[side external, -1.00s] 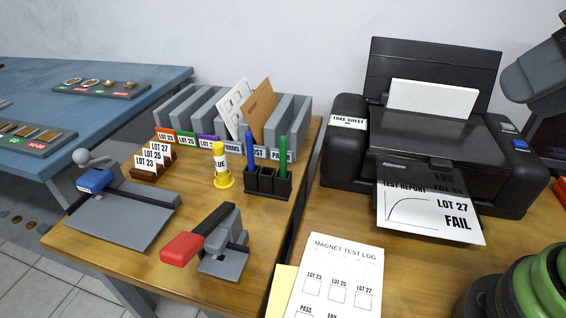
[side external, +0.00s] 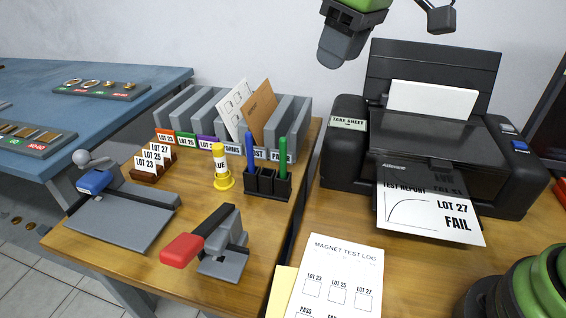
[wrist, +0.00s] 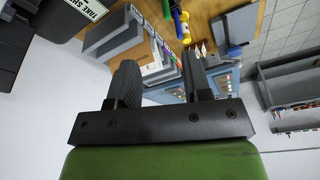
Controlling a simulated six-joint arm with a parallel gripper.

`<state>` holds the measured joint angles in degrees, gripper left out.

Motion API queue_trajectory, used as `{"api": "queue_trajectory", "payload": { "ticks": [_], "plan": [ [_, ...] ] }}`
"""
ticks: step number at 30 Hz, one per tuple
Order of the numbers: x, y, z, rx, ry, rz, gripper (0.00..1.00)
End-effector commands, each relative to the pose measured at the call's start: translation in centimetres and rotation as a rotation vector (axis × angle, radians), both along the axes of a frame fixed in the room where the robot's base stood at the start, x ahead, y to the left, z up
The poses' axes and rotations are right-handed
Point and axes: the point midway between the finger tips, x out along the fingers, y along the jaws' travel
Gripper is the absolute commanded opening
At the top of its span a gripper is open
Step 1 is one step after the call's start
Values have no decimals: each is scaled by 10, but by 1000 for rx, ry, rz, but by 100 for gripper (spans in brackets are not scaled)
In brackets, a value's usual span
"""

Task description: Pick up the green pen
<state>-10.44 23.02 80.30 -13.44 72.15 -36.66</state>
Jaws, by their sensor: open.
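The green pen (side external: 282,154) stands upright in the right part of a black pen holder (side external: 268,190) on the wooden desk. A blue pen (side external: 250,150) stands in the same holder, to its left. The lower ends of both pens are hidden in the holder. My gripper (side external: 342,48) is high up, above and to the right of the pens, near the printer's back left corner. In the wrist view my gripper (wrist: 158,64) has its two dark fingers apart with nothing held between them. The green pen (wrist: 167,8) shows there at the top edge, partly cut off.
A printer (side external: 440,140) stands right of the holder. A yellow glue stick (side external: 220,165) stands left of it. Grey file dividers (side external: 190,108) are behind. A red-handled stapler-like tool (side external: 215,245) sits in front. The air above the pens is clear.

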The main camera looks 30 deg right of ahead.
Motion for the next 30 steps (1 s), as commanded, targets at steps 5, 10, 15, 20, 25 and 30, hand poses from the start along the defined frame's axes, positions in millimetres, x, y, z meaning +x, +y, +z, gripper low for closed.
{"api": "queue_trajectory", "payload": {
  "ticks": [5,10,15,20,25,30],
  "plan": [
    [43,25,-57,-71,70,191,45],
    [60,39,-96,-108,106,309,45],
    [64,44,-115,-124,121,353,45],
    [66,46,-139,-124,124,356,45],
    [68,48,-156,-122,120,354,45],
    [70,49,-175,-122,123,353,45]
  ]
}}
